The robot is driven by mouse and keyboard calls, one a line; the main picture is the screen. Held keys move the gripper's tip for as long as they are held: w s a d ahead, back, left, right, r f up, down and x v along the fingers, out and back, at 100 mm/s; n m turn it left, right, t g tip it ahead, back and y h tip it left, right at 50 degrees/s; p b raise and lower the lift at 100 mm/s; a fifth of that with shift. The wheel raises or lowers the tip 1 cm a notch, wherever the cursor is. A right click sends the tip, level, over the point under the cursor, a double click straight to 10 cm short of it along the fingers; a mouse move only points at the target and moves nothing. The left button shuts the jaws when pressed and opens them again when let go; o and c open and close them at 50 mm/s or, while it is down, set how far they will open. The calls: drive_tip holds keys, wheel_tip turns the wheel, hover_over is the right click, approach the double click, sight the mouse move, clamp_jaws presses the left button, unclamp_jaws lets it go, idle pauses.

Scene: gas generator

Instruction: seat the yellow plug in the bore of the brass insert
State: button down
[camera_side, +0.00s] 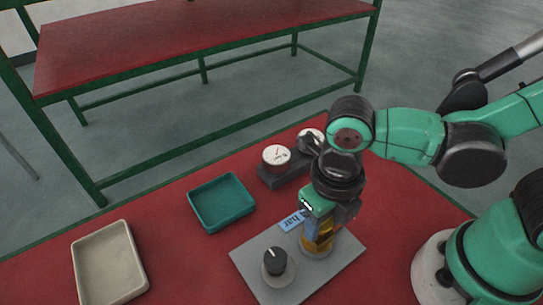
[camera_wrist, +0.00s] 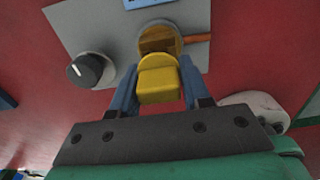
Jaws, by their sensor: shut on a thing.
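My gripper (camera_wrist: 158,88) is shut on the yellow plug (camera_wrist: 158,82), with a blue finger on each side of it. In the wrist view the brass insert (camera_wrist: 160,40) lies just beyond the plug, with its round opening partly covered by it. In the side view the gripper (camera_side: 317,232) points down over the grey plate, and yellow (camera_side: 322,246) shows at the fingers, directly over or at the insert's pale ring (camera_side: 318,252). I cannot tell whether the plug's lower end is in the bore.
The grey plate (camera_side: 245,257) also carries a black knob (camera_side: 275,262) and a blue label (camera_side: 291,221). A teal tray (camera_side: 222,203), a beige tray (camera_side: 108,262) and white dial gauges (camera_side: 276,156) stand around it on the red table. Red tabletop lies bare between the trays.

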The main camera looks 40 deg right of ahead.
drive_tip(key=shift+f, duration=0.45)
drive_tip(key=shift+r, duration=0.65)
drive_tip(key=shift+w+r+m, duration=0.2)
drive_tip(key=shift+w+m, duration=0.2)
drive_tip(key=shift+m, duration=0.2)
drive_tip(key=w+m, duration=0.1)
drive_tip(key=m, duration=0.1)
drive_tip(key=w+r+m, duration=0.1)
drive_tip(key=m, duration=0.1)
drive_tip(key=w+d+r+m, duration=0.1)
drive_tip(key=w+m, duration=0.1)
drive_tip(key=m, duration=0.1)
drive_tip(key=shift+w+d, duration=0.1)
drive_tip(key=w+d+r+m, duration=0.5)
drive_tip(key=d+m, duration=0.1)
drive_tip(key=m, duration=0.8)
drive_tip(key=w+d+r+m, duration=0.4)
drive_tip(key=w+d+m, duration=0.2)
drive_tip(key=m, duration=0.7)
drive_tip(key=shift+m, duration=0.4)
drive_tip(key=s+a+f, duration=0.1)
drive_tip(key=s+a, duration=0.3)
drive_tip(key=s, duration=0.1)
drive_tip(key=s+a+f, duration=0.2)
drive_tip(key=s+a, duration=0.2)
drive_tip(key=s, duration=0.1)
drive_tip(key=s+a+f, duration=0.2)
drive_tip(key=s+a, duration=0.3)
drive_tip(key=shift+s+a+f, duration=0.1)
drive_tip(key=shift+s+f, duration=0.05)
